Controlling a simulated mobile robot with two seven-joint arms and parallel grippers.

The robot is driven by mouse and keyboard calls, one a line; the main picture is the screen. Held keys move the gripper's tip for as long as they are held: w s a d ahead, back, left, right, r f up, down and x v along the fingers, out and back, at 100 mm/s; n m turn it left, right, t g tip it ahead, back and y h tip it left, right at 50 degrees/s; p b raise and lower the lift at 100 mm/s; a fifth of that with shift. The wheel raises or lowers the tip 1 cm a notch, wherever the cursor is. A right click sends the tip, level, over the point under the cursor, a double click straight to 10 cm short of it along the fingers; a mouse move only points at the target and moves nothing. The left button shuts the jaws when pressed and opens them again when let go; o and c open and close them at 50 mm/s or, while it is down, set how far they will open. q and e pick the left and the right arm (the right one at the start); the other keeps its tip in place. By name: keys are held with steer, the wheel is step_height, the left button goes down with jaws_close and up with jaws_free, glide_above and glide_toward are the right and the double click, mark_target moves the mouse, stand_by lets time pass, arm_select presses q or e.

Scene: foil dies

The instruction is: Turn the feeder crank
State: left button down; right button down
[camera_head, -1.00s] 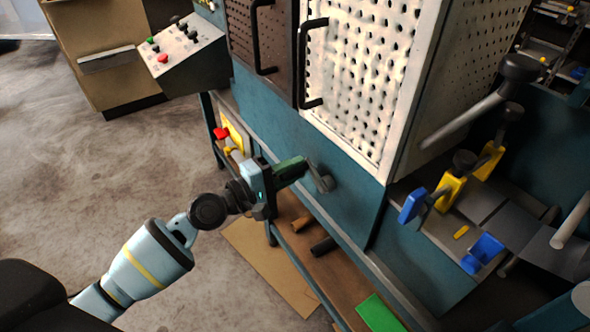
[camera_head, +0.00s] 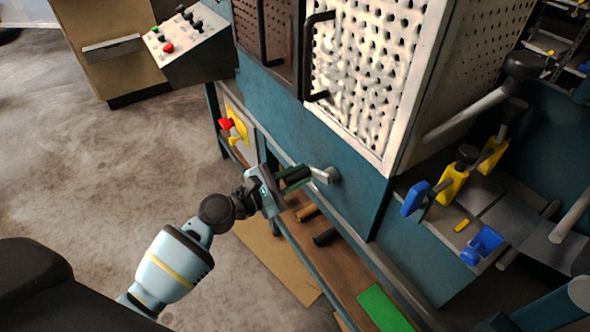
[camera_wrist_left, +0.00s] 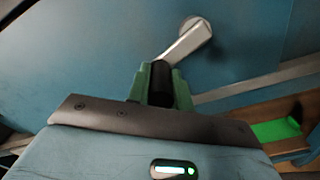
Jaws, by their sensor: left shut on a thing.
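The feeder crank (camera_head: 325,175) sits on the blue machine front, below the perforated doors. In the head view its grey arm reaches left from the pivot to a dark handle. My left gripper (camera_head: 290,178) is shut on that handle. In the left wrist view the green fingers of the left gripper (camera_wrist_left: 163,88) stand on both sides of the black handle (camera_wrist_left: 161,84). The grey crank arm (camera_wrist_left: 183,45) slants up and right from the handle to its round pivot on the blue panel. My right gripper is not in view.
A lower shelf (camera_head: 345,262) under the crank carries dark and brown cylinders and a green sheet (camera_head: 384,308). Yellow and blue clamps (camera_head: 453,183) stand at right. Open floor lies left.

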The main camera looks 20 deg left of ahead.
arm_select(q)
steer(key=shift+s+d+f+n, duration=0.1)
steer(key=shift+f+n, duration=0.2)
steer(key=shift+n, duration=0.4)
steer(key=c, duration=1.3)
jaws_free()
steer(key=shift+o, duration=0.2)
steer(key=v, duration=0.7)
steer(key=shift+s+a, duration=0.25)
steer(key=shift+s, duration=0.1)
